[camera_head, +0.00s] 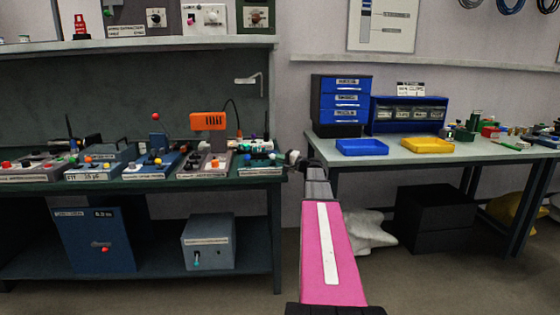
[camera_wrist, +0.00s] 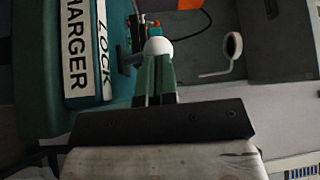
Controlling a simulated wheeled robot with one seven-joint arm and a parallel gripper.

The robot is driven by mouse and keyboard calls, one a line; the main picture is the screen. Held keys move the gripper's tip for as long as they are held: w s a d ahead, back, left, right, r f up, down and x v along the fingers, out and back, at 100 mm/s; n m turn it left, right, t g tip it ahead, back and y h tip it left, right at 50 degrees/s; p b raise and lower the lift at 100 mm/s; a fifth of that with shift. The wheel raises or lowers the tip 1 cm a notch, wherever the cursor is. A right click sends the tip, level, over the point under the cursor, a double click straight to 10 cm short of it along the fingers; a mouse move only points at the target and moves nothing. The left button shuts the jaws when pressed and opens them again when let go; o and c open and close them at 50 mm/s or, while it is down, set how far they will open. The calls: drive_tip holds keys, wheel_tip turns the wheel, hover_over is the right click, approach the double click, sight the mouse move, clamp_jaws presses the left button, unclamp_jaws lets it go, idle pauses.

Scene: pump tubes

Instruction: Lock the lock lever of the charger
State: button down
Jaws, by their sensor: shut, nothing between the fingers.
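The charger (camera_wrist: 40,70) is a teal box with "CHARGER" and "LOCK" labels in the wrist view. In the head view the charger (camera_head: 260,171) sits at the right end of the dark green bench. Its lock lever shows in the wrist view as a white ball knob (camera_wrist: 157,46) beside the LOCK label, with a short dark stem to its left. My gripper (camera_wrist: 155,60) is shut and empty, its green fingertips right at the knob. I cannot tell whether they touch it. In the head view my gripper (camera_head: 304,164) is at the bench's right end.
Several other devices stand left along the bench (camera_head: 130,187), including an orange device (camera_head: 208,121). A hook-shaped fixture (camera_wrist: 230,55) is right of the knob in the wrist view. A second table (camera_head: 400,155) with blue and yellow trays stands to the right, beyond a gap.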

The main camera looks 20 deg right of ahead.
drive_tip(key=shift+w+r+m, duration=0.15)
drive_tip(key=shift+w+m, duration=0.05)
drive_tip(key=shift+m, duration=0.1)
drive_tip(key=w+m, duration=0.1)
drive_tip(key=r+m+g+h, duration=0.1)
drive_tip(key=shift+w+d+r+m+g, duration=0.1)
drive_tip(key=shift+w+d+m+g, duration=0.2)
drive_tip(key=shift+w, duration=0.05)
drive_tip(key=shift+w+d+r+m+g+h, duration=0.1)
drive_tip(key=shift+w+r+m+g+h, duration=0.1)
drive_tip(key=shift+w+m+g, duration=0.25)
drive_tip(key=shift+w+d+r+m+g+h, duration=0.1)
drive_tip(key=shift+w+m+g+h, duration=0.1)
drive_tip(key=shift+w+m+g, duration=0.2)
drive_tip(key=shift+s+f, duration=0.1)
drive_tip(key=shift+s, duration=0.1)
drive_tip(key=shift+s+d+r, duration=0.2)
drive_tip(key=shift+s+d, duration=0.05)
drive_tip(key=shift+s, duration=0.05)
drive_tip(key=w+r+v, duration=0.1)
drive_tip(key=r+v, duration=0.1)
drive_tip(key=v, duration=1)
drive_tip(key=shift+d+r, duration=0.35)
drive_tip(key=shift+d, duration=0.3)
